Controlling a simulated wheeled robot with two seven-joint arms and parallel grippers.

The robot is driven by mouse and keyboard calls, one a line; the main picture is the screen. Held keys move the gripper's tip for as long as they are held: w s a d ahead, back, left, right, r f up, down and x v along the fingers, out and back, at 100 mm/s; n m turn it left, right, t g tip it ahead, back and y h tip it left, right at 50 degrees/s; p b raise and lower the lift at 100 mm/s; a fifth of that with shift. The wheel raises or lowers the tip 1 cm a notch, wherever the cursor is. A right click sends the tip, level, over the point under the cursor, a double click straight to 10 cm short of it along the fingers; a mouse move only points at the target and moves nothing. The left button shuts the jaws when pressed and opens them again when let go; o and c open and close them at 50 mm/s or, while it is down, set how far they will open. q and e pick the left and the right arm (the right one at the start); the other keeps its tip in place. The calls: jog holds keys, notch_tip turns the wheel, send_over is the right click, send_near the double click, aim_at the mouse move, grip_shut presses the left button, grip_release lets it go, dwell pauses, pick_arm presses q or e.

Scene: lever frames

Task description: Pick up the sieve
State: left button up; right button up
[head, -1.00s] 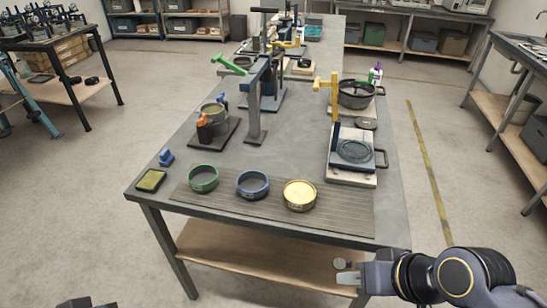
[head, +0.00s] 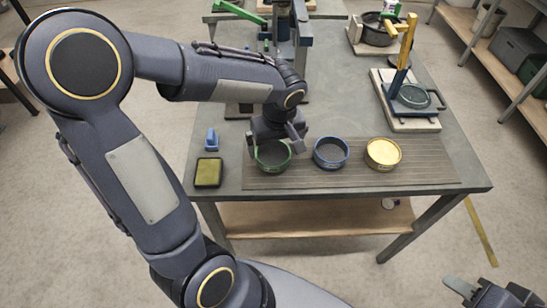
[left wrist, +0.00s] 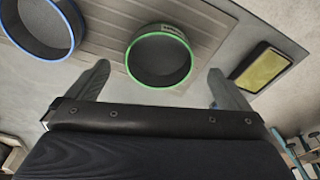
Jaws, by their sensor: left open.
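Three round sieves stand in a row on the ribbed mat: a green-rimmed sieve (head: 272,160), a blue-rimmed sieve (head: 331,153) and a yellow sieve (head: 383,154). My left gripper (head: 277,140) is over the green-rimmed sieve and hides part of its far rim. In the left wrist view, my left gripper (left wrist: 158,88) is open and empty. The green-rimmed sieve (left wrist: 160,58) lies beyond and between its fingers, with no grip on it. The blue-rimmed sieve (left wrist: 42,27) is to the left there. My right gripper (head: 490,292) is at the bottom right corner, partly cut off, away from the sieves.
A yellow-green pad in a dark tray (head: 208,172) and a small blue object (head: 212,140) lie left of the mat (head: 430,175). A lever stand with yellow handle (head: 404,50) stands right behind the sieves. Bare mat lies right of the yellow sieve.

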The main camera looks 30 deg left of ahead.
aim_at(273, 158)
pick_arm(q)
jog(key=f, duration=0.2)
jog(key=w+a+f, duration=0.1)
jog(key=f, duration=0.3)
jog(key=shift+w+a+f+p, duration=0.15)
jog(key=shift+a+f+p, duration=0.1)
jog(key=shift+p, duration=0.1)
jog(key=shift+r, duration=0.1)
jog(key=c, duration=1)
